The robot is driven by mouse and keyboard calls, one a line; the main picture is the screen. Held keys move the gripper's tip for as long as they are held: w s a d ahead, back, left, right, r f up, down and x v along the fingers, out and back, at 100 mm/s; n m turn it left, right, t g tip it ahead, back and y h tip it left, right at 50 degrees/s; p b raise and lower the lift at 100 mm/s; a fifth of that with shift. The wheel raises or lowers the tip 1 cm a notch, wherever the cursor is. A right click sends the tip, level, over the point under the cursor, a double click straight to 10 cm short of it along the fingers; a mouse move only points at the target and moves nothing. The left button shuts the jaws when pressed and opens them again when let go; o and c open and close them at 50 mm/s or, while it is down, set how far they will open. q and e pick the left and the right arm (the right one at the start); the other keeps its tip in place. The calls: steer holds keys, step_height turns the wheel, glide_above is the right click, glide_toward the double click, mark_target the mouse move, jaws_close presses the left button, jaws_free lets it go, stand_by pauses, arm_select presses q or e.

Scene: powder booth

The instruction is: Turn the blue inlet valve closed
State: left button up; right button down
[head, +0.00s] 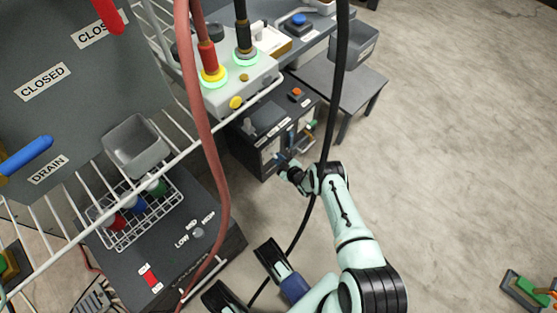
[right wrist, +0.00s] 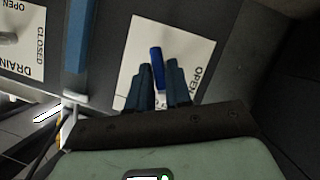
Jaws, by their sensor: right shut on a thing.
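The blue inlet valve handle (right wrist: 157,54) stands out from a white label plate (right wrist: 140,40) in the right wrist view. The word OPEN is readable at the plate's right side; the plate's lower part is hidden by the fingers. My right gripper (right wrist: 160,72) is shut on the handle, one blue finger on each side, and the handle's end shows beyond the fingertips. In the head view my right gripper (head: 284,163) is at the front of a dark box (head: 262,127) under the bench, and the handle is too small to make out.
A drain label (right wrist: 20,60) and a blue bar (right wrist: 80,38) are left of the plate. A black hose (head: 335,90) hangs close to my right arm, and a red hose (head: 203,120) hangs left. A wire rack (head: 130,210) is at left. The floor (head: 460,150) at right is mostly clear.

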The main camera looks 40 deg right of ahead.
steer(key=shift+d+m+y, duration=0.15)
steer(key=shift+m+y, duration=0.45)
steer(key=shift+m, duration=0.3)
arm_select(q)
steer(key=shift+s+a+f, duration=0.1)
steer(key=shift+s+f, duration=0.15)
steer(key=shift+s, duration=0.35)
arm_select(e)
steer(key=shift+m+g+y, duration=0.3)
steer(key=shift+m+y, duration=0.3)
steer(key=shift+m, duration=0.2)
steer(key=c, duration=1.2)
jaws_free()
steer(key=shift+o, duration=0.2)
arm_select(q)
steer(key=w+d+r+t+p, duration=0.1)
steer(key=w+r+t+p, duration=0.2)
steer(key=w, duration=0.7)
step_height(320, 180, up, 4)
steer(key=shift+w+d+r+m+t+p, duration=0.2)
steer(key=shift+w+m+t+p, duration=0.15)
steer(key=shift+p, duration=0.75)
arm_select(e)
steer(key=v, duration=1.3)
steer(key=shift+s+d, duration=0.15)
steer(key=shift+s, duration=0.1)
steer(key=shift+r, duration=0.1)
